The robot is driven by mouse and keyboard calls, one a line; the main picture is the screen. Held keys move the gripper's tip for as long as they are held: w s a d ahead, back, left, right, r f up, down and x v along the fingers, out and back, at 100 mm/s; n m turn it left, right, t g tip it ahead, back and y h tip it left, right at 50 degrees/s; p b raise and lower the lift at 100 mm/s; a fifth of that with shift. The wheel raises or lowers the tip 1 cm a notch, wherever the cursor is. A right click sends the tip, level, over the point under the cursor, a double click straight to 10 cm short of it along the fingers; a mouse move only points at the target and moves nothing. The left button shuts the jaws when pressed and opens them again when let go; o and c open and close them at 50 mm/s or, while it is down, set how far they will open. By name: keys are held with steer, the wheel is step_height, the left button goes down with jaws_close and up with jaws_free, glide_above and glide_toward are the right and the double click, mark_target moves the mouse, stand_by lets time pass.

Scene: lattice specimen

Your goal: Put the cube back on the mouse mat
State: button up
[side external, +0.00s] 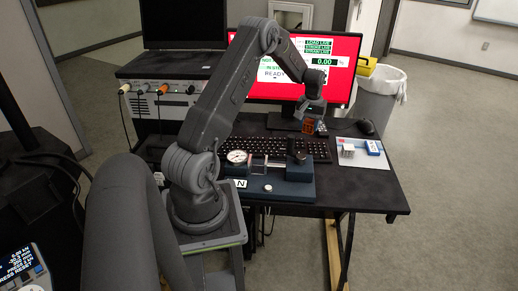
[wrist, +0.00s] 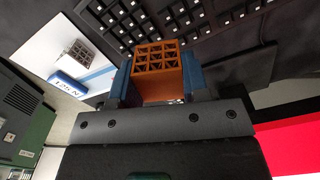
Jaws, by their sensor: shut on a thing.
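My gripper (side external: 312,118) is shut on an orange lattice cube (side external: 308,127) and holds it in the air above the right end of the keyboard. In the wrist view the cube (wrist: 159,62) sits between the two blue fingers of my gripper (wrist: 157,86), its open lattice face showing. The pale mouse mat (side external: 380,161) lies on the desk to the right of and below the cube; it also shows at the upper left of the wrist view (wrist: 90,22). A grey lattice cube (side external: 346,150) and a blue block (side external: 373,147) rest on the mat.
A dark test fixture (side external: 290,187) with a dial gauge (side external: 237,157) stands in front of the keyboard (side external: 255,146). A computer mouse (side external: 366,127) lies behind the mat. A red monitor (side external: 340,80) stands at the back. Bare desk (side external: 365,190) shows in front of the mat.

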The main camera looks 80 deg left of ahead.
mark_target(283, 136)
steer(key=s+a+n, duration=0.3)
steer(key=s+a, duration=0.3)
steer(key=a, duration=0.5)
steer(key=shift+w+d+f, duration=0.1)
steer(key=shift+f, duration=4.1)
steer(key=shift+f, duration=0.15)
steer(key=o, duration=1)
steer(key=shift+c, duration=0.2)
